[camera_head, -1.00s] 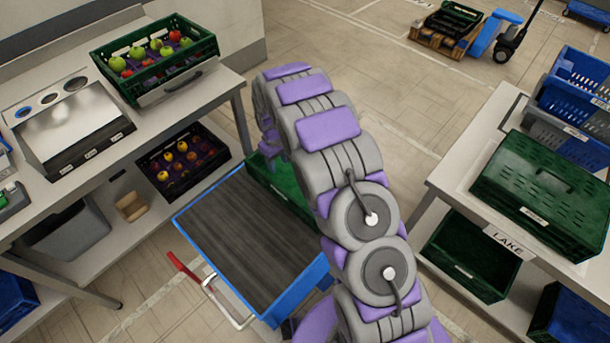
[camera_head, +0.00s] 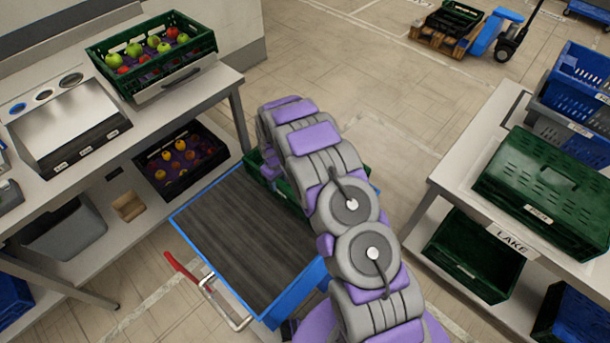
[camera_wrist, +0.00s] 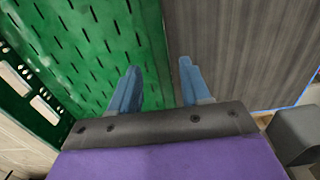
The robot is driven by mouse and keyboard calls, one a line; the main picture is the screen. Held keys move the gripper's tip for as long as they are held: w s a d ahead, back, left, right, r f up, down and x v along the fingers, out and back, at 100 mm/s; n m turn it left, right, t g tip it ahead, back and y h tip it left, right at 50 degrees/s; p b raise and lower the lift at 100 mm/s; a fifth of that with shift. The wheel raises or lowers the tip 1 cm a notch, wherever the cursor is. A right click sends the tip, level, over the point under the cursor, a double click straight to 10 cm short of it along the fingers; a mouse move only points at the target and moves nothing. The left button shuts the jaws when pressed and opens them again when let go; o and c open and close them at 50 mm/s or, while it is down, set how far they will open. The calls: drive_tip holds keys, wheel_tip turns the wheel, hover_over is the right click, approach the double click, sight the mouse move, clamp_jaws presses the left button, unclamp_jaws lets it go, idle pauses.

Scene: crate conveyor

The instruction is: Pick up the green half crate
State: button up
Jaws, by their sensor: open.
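A green crate (camera_head: 256,167) stands at the far end of the blue cart in the head view, largely hidden behind my arm. In the wrist view a green slotted crate (camera_wrist: 85,45) with white labels fills the left side. My gripper (camera_wrist: 157,82) is open, with two blue fingers. The left finger overlaps the green crate and the right finger overlaps the grey ribbed surface, with the crate's edge between them in the picture. I cannot tell how far the fingertips are from the edge. The gripper is hidden in the head view.
The blue cart (camera_head: 290,294) has a bare grey ribbed top. A table on the left holds a green crate of apples (camera_head: 205,42). A table on the right carries a large green crate (camera_head: 560,215) and blue crates (camera_head: 590,75). Another green crate (camera_head: 450,270) sits on its lower shelf.

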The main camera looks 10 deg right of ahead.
sight(279, 191)
drive_tip(key=f, duration=0.2)
drive_tip(key=f+b, duration=0.1)
drive_tip(key=f, duration=0.2)
drive_tip(key=shift+s+f+b, duration=0.25)
drive_tip(key=shift+f+b, duration=0.1)
drive_tip(key=shift+b, duration=0.05)
drive_tip(key=shift+r, duration=0.1)
clamp_jaws()
